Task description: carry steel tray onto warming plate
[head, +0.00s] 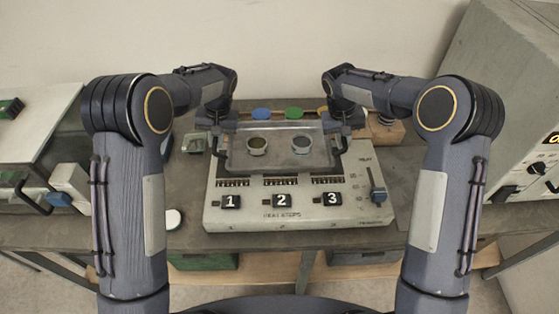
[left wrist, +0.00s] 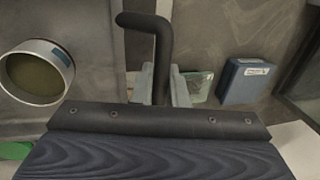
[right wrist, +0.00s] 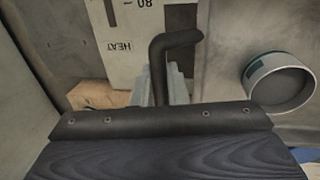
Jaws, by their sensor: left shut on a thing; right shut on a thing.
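The steel tray (head: 278,164) is held level between my two grippers, over the back part of the panelled unit marked HEAT STEPS (head: 282,215). Two round cups, one left (head: 257,145) and one right (head: 302,145), stand in the tray. My left gripper (left wrist: 160,88) is shut on the tray's black left handle (left wrist: 150,22). My right gripper (right wrist: 162,88) is shut on the black right handle (right wrist: 178,40). I cannot tell whether the tray touches the unit below. No separate warming plate can be made out; the tray covers the unit's back.
Blue (head: 261,114) and green (head: 293,113) discs lie behind the tray. A wooden block (head: 385,132) stands right of it. A slider (head: 377,185) sticks up at the unit's right. A large metal cabinet (head: 510,90) is at right, and a small blue box (left wrist: 243,80) is at left.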

